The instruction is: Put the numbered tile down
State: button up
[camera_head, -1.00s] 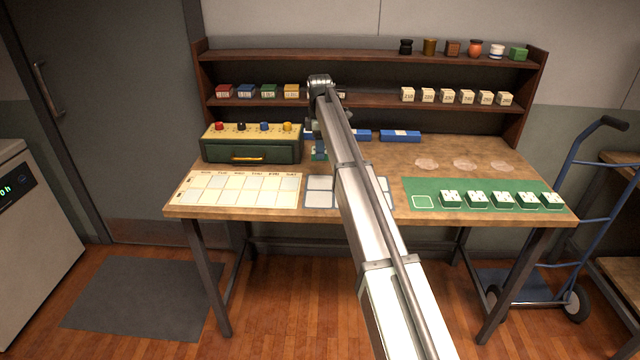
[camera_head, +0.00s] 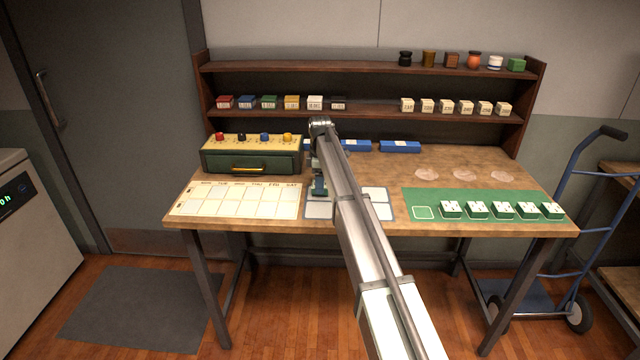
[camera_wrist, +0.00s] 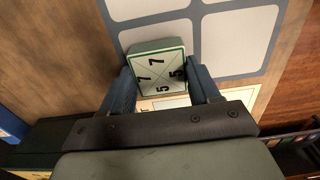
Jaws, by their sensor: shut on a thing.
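My gripper (camera_wrist: 162,85) is shut on the numbered tile (camera_wrist: 150,72), a pale square with a green edge, crossing diagonal lines and the digits 7, 7, 5, 5. In the wrist view the tile sits between the two blue fingers and overlaps the edge of a mat with large pale squares (camera_wrist: 236,42). In the head view my gripper (camera_head: 318,192) is low over the left part of this mat (camera_head: 377,212), whose middle is hidden by my arm. I cannot tell whether the tile touches the surface.
A calendar board (camera_head: 235,211) lies left of the mat. A green mat (camera_head: 425,198) with several white-topped green tiles (camera_head: 476,200) lies right. Shelves (camera_head: 370,112) with small items line the back.

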jog(key=shift+f, duration=0.35)
jog(key=shift+f, duration=0.1)
jog(key=o, duration=1.2)
jog(key=shift+c, duration=0.2)
notch_tip(320, 180, up, 12)
